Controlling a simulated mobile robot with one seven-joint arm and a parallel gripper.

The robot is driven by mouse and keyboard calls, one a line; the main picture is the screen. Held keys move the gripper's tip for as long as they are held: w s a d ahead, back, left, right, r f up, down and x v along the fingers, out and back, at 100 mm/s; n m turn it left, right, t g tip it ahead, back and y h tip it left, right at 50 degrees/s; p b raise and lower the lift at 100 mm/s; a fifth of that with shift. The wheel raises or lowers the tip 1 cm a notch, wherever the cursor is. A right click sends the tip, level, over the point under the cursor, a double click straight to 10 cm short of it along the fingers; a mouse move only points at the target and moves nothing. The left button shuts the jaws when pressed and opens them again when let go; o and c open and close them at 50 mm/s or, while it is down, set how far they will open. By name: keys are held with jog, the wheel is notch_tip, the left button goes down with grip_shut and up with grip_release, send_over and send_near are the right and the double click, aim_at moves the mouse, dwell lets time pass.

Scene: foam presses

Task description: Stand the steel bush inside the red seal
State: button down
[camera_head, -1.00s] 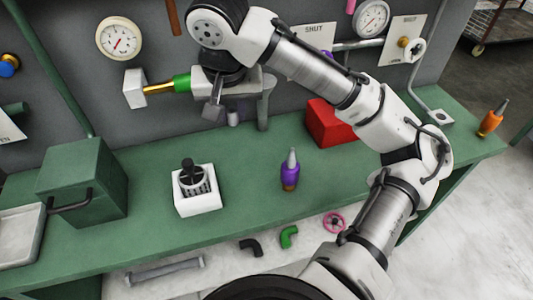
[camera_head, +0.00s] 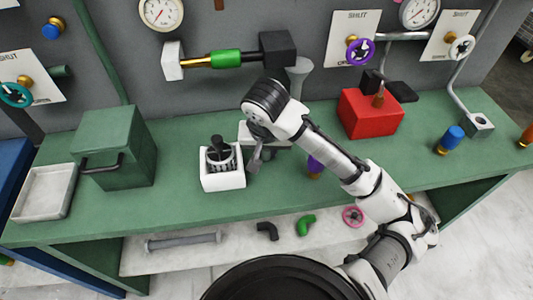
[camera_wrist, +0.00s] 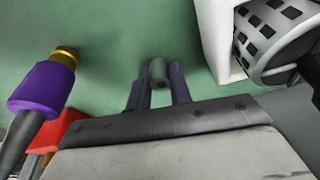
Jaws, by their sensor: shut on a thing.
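My gripper (camera_wrist: 158,90) is shut on a small grey cylinder (camera_wrist: 158,70), which looks like the steel bush; it sits between the fingertips above the green bench top. In the head view my gripper (camera_head: 254,163) is low over the bench, just right of the white holder (camera_head: 223,182). The bush cannot be made out there. I cannot pick out a red seal in either view.
A green box (camera_head: 115,150) and grey tray (camera_head: 45,192) are at left. Bare bench lies in front.

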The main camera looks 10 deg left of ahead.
jog(key=shift+f, duration=1)
jog(key=shift+f, duration=0.2)
jog(key=c, duration=1.3)
grip_release()
jog(key=shift+o, duration=0.2)
jog(key=shift+r, duration=0.1)
